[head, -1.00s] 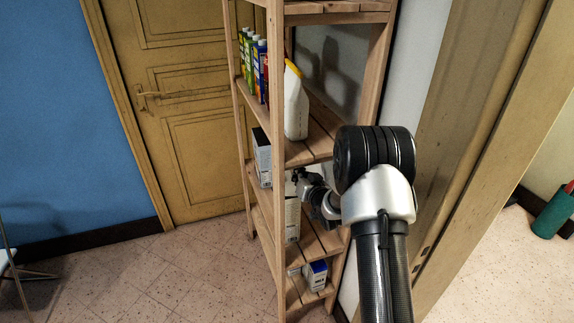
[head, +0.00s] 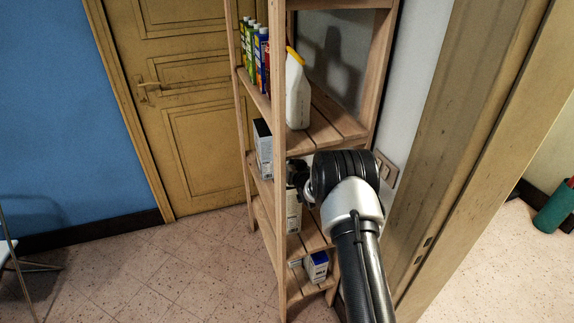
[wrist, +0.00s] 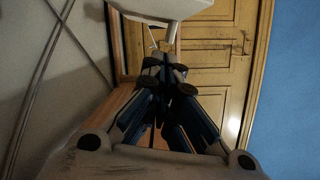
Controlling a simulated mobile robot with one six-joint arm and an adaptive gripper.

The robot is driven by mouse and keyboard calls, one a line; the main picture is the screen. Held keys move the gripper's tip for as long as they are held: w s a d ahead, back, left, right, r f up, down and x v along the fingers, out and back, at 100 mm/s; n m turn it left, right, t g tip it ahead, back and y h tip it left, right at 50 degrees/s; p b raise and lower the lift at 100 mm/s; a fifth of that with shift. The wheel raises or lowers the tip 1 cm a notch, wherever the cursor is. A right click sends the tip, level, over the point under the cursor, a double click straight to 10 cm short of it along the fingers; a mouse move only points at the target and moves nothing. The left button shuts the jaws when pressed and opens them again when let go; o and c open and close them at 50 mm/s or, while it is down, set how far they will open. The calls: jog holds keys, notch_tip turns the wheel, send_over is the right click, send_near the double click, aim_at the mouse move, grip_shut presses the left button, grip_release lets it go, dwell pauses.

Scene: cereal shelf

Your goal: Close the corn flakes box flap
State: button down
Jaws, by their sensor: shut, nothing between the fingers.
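A pale box (head: 294,212) stands on a lower shelf, partly hidden by the shelf post and my arm. I cannot read its label or make out its flap, so I cannot tell if it is the corn flakes box. My gripper (head: 294,175) is just above that box in the head view, mostly hidden behind the post and my wrist. In the wrist view my gripper (wrist: 168,75) is shut and empty. A pale object (wrist: 160,8) fills the top edge there, close to the fingertips; whether they touch is unclear.

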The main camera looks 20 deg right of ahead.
jog(key=shift+a+f, duration=0.1)
jog(key=shift+f, duration=0.2)
jog(key=a+f+b, duration=0.1)
jog(key=b, duration=0.2)
jog(key=shift+a, duration=0.1)
jog(key=shift+r, duration=0.25)
jog(key=shift+w+r, duration=0.1)
jog(key=shift+r, duration=0.15)
jog(key=r, duration=0.2)
jog(key=r+p, duration=0.1)
jog(key=r, duration=0.1)
jog(key=shift+s+d, duration=0.2)
jog(key=shift+s, duration=0.2)
jog(key=p+v, duration=0.1)
jog(key=v, duration=0.8)
jog(key=shift+s+a+f+p, duration=0.2)
jog(key=shift+p, duration=0.15)
